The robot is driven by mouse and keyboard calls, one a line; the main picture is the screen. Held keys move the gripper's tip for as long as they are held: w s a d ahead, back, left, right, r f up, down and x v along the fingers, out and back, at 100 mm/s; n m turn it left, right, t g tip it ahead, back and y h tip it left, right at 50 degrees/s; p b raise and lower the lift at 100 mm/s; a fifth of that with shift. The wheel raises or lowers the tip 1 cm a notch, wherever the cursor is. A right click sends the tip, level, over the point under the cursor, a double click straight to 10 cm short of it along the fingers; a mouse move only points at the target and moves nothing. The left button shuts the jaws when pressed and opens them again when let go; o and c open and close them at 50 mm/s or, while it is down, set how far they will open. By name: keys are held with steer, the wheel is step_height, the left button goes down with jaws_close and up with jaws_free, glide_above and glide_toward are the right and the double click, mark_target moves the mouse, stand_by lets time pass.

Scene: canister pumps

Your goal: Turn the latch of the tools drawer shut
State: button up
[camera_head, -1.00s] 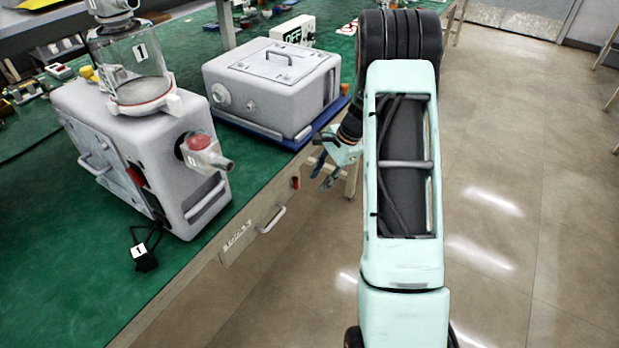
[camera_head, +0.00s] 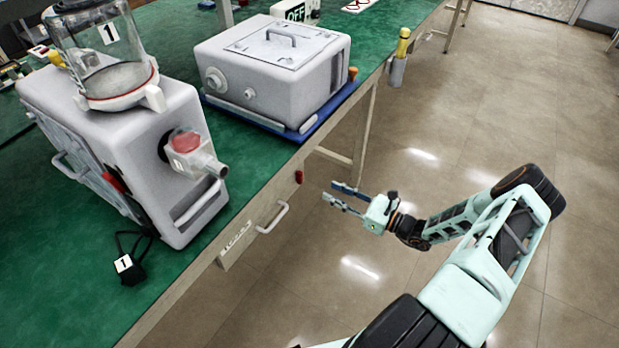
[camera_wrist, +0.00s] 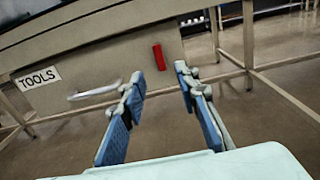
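The tools drawer (camera_head: 250,235) is in the bench front; its label (camera_wrist: 38,79) reads TOOLS in the wrist view. Its pale bar handle (camera_head: 272,218) shows in the head view, and also in the wrist view (camera_wrist: 95,92). The red latch (camera_head: 299,177) is at the drawer's upper right; in the wrist view the latch (camera_wrist: 159,57) stands nearly upright, slightly tilted. My gripper (camera_head: 337,193) is open and empty, to the right of the latch and apart from it. In the wrist view its blue-padded fingers (camera_wrist: 158,84) are wide apart, with the latch beyond the gap between them.
A grey pump with a glass canister (camera_head: 120,130) and a grey lidded box on a blue base (camera_head: 275,75) stand on the green bench top. A bench leg (camera_head: 362,135) is behind my gripper. A yellow-topped holder (camera_head: 399,68) hangs at the bench edge. Open floor lies right.

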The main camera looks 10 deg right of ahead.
mark_target(302, 178)
steer(key=x, duration=1)
steer(key=shift+a, duration=0.2)
steer(key=shift+c, duration=0.3)
jaws_close()
